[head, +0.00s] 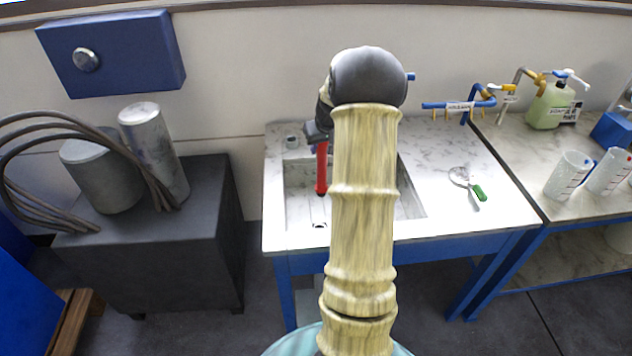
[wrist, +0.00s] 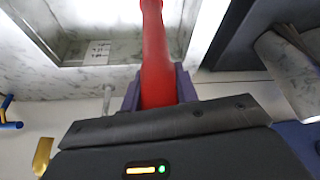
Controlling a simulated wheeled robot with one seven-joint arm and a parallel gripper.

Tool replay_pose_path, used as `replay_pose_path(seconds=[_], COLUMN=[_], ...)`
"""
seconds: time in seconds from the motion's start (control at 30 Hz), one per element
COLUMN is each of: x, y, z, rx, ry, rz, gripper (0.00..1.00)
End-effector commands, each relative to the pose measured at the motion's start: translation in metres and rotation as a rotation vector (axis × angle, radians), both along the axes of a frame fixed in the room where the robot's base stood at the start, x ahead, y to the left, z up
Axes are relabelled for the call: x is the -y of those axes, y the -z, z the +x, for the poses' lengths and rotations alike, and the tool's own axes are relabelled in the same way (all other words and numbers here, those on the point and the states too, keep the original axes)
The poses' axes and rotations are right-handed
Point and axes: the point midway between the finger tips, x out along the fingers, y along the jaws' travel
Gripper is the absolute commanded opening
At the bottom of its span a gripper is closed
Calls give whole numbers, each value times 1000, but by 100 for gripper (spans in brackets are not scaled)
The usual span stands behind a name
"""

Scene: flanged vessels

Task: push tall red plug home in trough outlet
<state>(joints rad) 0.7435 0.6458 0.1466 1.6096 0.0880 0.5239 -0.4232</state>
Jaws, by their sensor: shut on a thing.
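The tall red plug (head: 322,172) hangs upright below my gripper (head: 320,138), over the left part of the trough (head: 298,190) sunk in the marble worktop. In the wrist view the plug (wrist: 155,60) runs away from between the two purple fingers of my gripper (wrist: 158,88), which are shut on it. Its far end leaves the top of that view. In the head view a small dark mark (head: 319,225) shows near the plug's lower end at the trough's front; I cannot tell whether it is the outlet. Whether the plug touches the outlet is hidden.
A green-handled tool (head: 478,192) lies on the worktop at right. Blue piping (head: 460,106) stands behind it. A green bottle (head: 553,105) and white beakers (head: 568,175) stand on the right-hand table. A dark cabinet (head: 190,240) with metal cylinders stands left, across a gap.

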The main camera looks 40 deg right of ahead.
Motion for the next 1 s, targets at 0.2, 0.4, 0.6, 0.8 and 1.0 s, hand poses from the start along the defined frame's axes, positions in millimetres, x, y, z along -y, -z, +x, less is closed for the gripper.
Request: replay_pose_path(seconds=[0.2,0.4,0.6,0.8,1.0], x=[-1,-1,-1,-1,-2], y=[86,124,125,124,133], z=[-1,-1,-1,-2,-2], rx=[-3,-1,0,0,-1], ry=[0,0,0,1,2], rz=[3,1,0,0,1], gripper=[0,0,0,0,0])
